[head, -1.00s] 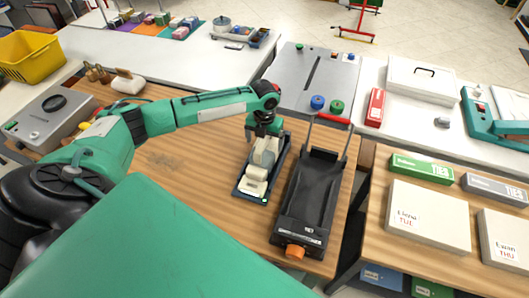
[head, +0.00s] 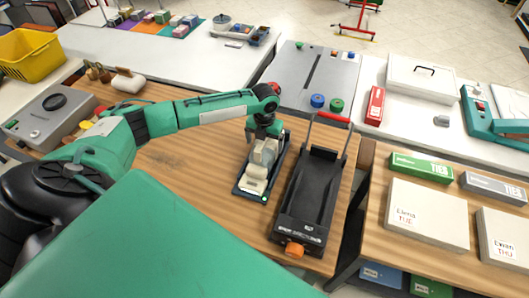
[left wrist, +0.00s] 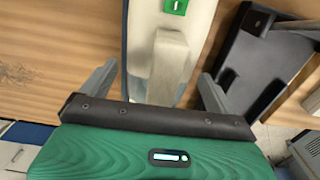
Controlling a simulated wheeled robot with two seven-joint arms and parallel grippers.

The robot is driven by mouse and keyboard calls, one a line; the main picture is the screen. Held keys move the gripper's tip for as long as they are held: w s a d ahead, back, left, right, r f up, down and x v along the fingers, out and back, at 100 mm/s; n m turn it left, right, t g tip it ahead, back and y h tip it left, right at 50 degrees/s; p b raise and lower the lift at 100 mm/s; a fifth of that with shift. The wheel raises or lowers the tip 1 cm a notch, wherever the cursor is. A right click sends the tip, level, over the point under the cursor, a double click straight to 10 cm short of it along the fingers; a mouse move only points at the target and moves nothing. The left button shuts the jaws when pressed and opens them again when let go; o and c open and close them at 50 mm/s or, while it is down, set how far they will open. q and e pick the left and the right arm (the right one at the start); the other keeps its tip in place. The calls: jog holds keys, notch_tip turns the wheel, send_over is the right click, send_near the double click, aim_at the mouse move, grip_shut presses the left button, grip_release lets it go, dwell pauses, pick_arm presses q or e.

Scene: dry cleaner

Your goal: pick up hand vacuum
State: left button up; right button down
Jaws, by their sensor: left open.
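The hand vacuum (head: 257,171) is cream-white and lies in a dark, shallow tray (head: 240,190) on the wooden table. My left gripper (head: 264,136) is above its far end, pointing down. In the left wrist view the vacuum's pale body and raised handle (left wrist: 168,65) run between the two grey fingers of my open left gripper (left wrist: 157,85). A gap shows on each side of the handle. A green switch (left wrist: 175,6) shows on the body at the top. Whether the fingers reach below the handle I cannot tell. My right gripper is not in view.
A black frame-like device (head: 310,190) with a red-gripped handle and orange knob stands close right of the tray. A grey panel (head: 315,75) with blue and green knobs lies behind. White boxes (head: 425,215) sit at right.

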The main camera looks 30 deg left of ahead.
pick_arm(q)
jog(key=c, duration=2)
jog(key=shift+w+r, duration=0.1)
jog(key=shift+r, duration=0.1)
jog(key=shift+r, duration=0.3)
jog(key=shift+r+b, duration=2.35)
jog(key=shift+r, duration=7.5)
